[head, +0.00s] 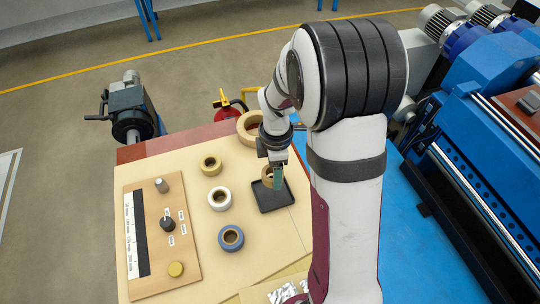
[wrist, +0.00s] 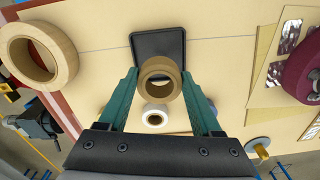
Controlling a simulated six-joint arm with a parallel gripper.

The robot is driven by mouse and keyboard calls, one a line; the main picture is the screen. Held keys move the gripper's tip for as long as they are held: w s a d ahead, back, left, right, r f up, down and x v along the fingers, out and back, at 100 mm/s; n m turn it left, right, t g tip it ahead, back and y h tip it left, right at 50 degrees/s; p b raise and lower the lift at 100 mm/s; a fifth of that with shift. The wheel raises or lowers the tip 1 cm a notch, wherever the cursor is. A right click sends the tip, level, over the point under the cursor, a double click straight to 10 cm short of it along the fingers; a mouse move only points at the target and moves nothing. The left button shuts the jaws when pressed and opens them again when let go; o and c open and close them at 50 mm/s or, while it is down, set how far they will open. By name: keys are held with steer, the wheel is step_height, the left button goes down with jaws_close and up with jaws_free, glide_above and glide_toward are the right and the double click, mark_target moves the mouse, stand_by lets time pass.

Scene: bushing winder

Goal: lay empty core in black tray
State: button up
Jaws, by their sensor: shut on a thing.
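My gripper (wrist: 160,74) is shut on a brown ring-shaped core (wrist: 160,65), with one green finger on each side of it. The core has an open hole through its middle. The black tray (wrist: 146,41) is a shallow square with a low rim. In the head view the gripper (head: 273,174) points down over the back part of the tray (head: 275,200). The core (head: 267,177) shows partly behind a finger there. The tray looks empty where it shows. I cannot tell whether the core touches it.
A wooden board (head: 150,270) with posts is at left. Blue machinery (head: 470,150) stands at right.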

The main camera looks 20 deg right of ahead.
mark_target(274, 193)
steer(key=shift+f, duration=3.55)
steer(key=shift+f, duration=0.4)
steer(key=o, duration=1.4)
step_height(274, 193, up, 16)
steer(key=shift+f, duration=0.1)
